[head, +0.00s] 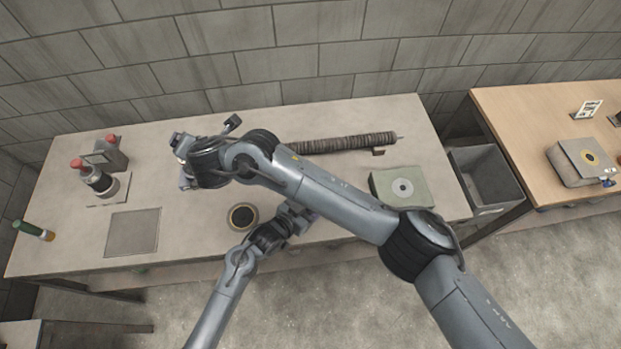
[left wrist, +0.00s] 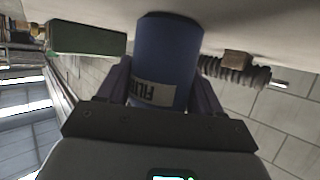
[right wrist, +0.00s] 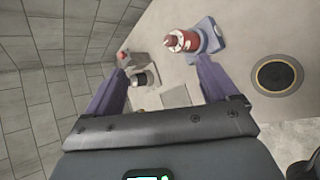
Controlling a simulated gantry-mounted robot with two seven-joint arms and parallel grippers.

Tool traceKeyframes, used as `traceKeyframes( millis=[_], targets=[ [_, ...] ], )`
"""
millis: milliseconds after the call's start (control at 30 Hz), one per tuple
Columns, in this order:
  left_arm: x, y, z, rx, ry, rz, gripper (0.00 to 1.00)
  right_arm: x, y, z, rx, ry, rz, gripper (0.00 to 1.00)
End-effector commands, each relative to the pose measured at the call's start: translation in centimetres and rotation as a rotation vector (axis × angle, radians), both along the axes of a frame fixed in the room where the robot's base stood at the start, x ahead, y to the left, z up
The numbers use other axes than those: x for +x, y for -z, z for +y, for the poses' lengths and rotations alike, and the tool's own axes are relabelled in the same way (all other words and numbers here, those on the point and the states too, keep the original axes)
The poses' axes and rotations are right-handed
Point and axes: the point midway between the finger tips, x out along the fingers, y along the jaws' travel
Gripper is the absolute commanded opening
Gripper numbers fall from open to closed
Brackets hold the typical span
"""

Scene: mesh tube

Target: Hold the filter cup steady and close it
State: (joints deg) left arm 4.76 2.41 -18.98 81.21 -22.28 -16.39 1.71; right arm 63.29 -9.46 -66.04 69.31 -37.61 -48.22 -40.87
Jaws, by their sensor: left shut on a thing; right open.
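The filter cup is a blue cylinder (left wrist: 166,58) with a pale label whose lettering appears upside down in the left wrist view. My left gripper (left wrist: 165,68) is shut around its sides, and its dark end is near the worktop. In the head view my left gripper (head: 298,213) is at the front of the worktop, and the cup is hidden by my right arm. My right gripper (right wrist: 160,68) is open and empty; it also shows in the head view (head: 183,165). Beyond its fingertips is a red-and-white piece (right wrist: 184,41) on a blue-grey stand (right wrist: 211,36). I cannot identify a lid.
A dark round disc (head: 242,216) lies between the grippers. A red-knobbed device (head: 101,175) and square plate (head: 133,232) are left. A ribbed rod (head: 343,143) lies behind, a green box (head: 402,188) right, and a grey bin (head: 485,177) beyond. My right arm crosses above the worktop.

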Motion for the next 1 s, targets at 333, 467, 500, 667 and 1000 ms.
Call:
traceKeyframes(
  millis=[333, 467, 500, 667, 1000],
  targets=[
    [0.0, 0.0, 0.0, 0.000, -0.001, 0.000, 0.00, 4.5, 0.9, -11.9, 0.704, 1.277, 0.607, 0.87],
    [0.0, 0.0, 0.0, 0.000, 0.000, 0.000, 0.00, 3.7, 3.9, -17.0, 0.857, 1.731, 0.773, 0.87],
    [0.0, 0.0, 0.0, 0.000, 0.000, 0.000, 0.00, 3.2, 4.8, -18.3, 0.887, 1.857, 0.809, 0.87],
    [0.0, 0.0, 0.0, 0.000, 0.000, 0.000, 0.00, 0.9, 7.8, -22.3, 0.958, 2.279, 0.902, 0.87],
    [0.0, 0.0, 0.0, 0.000, 0.000, 0.000, 0.00, -2.2, 10.6, -25.9, 0.966, 2.712, 0.932, 0.87]
  ],
)
